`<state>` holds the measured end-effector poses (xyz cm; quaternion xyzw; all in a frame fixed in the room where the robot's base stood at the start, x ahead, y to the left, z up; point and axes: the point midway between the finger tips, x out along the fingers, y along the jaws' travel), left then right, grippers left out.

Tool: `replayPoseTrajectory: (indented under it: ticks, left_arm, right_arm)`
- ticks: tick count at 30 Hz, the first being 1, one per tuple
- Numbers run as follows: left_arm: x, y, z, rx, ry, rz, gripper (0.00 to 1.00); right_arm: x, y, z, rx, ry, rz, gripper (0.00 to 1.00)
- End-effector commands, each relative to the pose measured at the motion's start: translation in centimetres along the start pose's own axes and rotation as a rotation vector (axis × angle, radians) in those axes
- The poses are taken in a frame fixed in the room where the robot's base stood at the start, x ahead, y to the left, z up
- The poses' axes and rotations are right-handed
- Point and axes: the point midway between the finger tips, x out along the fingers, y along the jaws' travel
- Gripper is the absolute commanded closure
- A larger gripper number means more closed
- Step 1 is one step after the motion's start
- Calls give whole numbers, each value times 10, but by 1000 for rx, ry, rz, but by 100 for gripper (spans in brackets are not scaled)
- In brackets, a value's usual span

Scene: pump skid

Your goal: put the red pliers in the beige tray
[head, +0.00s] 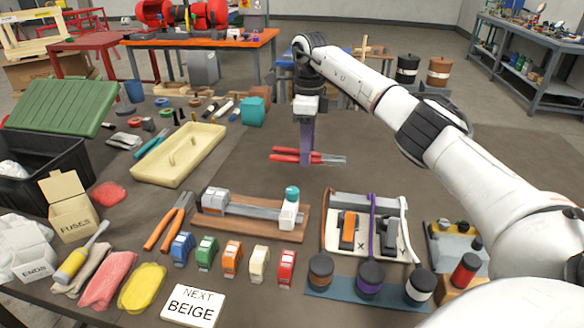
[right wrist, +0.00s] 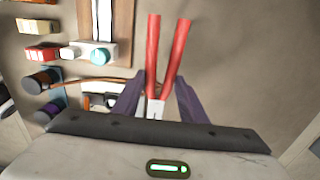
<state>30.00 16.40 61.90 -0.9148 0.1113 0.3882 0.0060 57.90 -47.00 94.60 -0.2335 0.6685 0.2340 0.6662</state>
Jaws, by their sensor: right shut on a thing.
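The red pliers (head: 296,155) are held by my right gripper (head: 307,158) above the bare middle of the table. In the head view their red handles point left and their metal jaws point right. The right wrist view also shows the pliers (right wrist: 165,55), with the handles reaching up between the purple fingers of the gripper (right wrist: 158,100). The beige tray (head: 150,168) lies to the left of the gripper and looks empty, with two small raised handles inside. My left gripper is in neither view.
A teal block (head: 254,111) stands between tray and gripper, toward the back. Orange-handled pliers (head: 168,222) and a wooden board with a rail (head: 250,214) lie in front. A card reading "NEXT BEIGE" (head: 193,305) is at the front edge. A green lid (head: 62,104) is behind left.

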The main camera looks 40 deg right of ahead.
Motion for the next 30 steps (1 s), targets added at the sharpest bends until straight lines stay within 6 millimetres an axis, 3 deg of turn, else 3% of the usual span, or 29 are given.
replayPoseTrajectory:
  ticks: [9, 16, 21, 30]
  left_arm:
    - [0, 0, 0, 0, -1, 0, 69]
    - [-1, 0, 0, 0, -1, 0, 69]
    - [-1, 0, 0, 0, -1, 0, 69]
    - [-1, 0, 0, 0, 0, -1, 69]
  right_arm:
    - [52, 0, -1, 1, 3, 2, 79]
    - [71, 0, 0, 1, 1, 2, 79]
    - [95, 1, 0, 0, 1, 1, 79]
    - [99, 0, 0, 0, 0, -1, 79]
